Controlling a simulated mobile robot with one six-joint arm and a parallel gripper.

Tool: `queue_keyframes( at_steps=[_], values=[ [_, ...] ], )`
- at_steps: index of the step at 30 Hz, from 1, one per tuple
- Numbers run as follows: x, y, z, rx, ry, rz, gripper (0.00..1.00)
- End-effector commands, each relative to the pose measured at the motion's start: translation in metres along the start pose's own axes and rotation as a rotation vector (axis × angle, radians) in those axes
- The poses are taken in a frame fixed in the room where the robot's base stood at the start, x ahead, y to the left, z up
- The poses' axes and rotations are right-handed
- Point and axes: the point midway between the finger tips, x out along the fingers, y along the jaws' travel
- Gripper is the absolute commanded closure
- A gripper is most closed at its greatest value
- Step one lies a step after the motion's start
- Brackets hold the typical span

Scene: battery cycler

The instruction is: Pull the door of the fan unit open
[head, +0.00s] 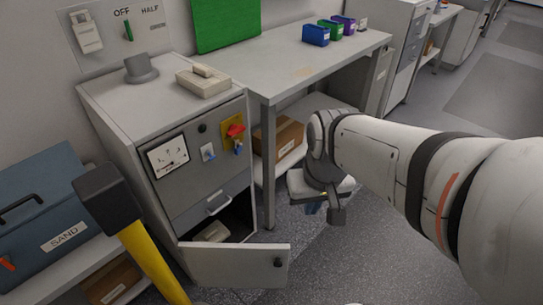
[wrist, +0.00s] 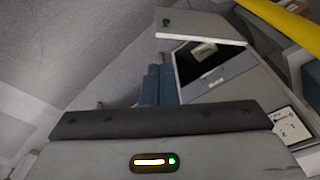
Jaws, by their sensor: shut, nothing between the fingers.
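The fan unit (head: 172,192) is a grey cabinet with a meter, switches and a drawer-like handle on its front. Its lower door (head: 235,266) stands swung wide open, with a small dark knob (head: 278,262) near its free edge. A pale object (head: 212,232) lies inside the opening. In the wrist view the open door (wrist: 203,25) and the cabinet opening (wrist: 225,75) are at the upper right. My gripper (head: 314,208) hangs to the right of the cabinet, above the floor, apart from the door. Its blue fingers (wrist: 158,85) are closed together and empty.
A workbench (head: 290,62) with coloured bins (head: 316,35) stands behind, and a cardboard box (head: 278,138) sits on its lower shelf. A yellow-handled hammer (head: 150,262) and a blue sand box (head: 45,205) are at the left. The floor right of the door is clear.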

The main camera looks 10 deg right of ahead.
Motion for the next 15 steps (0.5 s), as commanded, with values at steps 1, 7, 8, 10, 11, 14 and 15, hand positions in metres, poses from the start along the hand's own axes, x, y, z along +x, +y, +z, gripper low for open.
queue_keyframes(
  at_steps=[1,7,8,10,11,14,15],
  values=[
    [0.013,0.001,-0.001,0.004,-0.034,-0.015,1.0],
    [0.073,-0.001,-0.013,0.015,-0.219,-0.163,1.0],
    [0.083,0.0,-0.016,0.019,-0.248,-0.196,1.0],
    [0.107,0.001,-0.022,0.03,-0.305,-0.276,1.0],
    [0.117,0.001,-0.025,0.035,-0.326,-0.312,1.0],
    [0.152,0.004,-0.036,0.055,-0.383,-0.441,1.0],
    [0.166,0.006,-0.041,0.067,-0.397,-0.495,1.0]
  ],
)
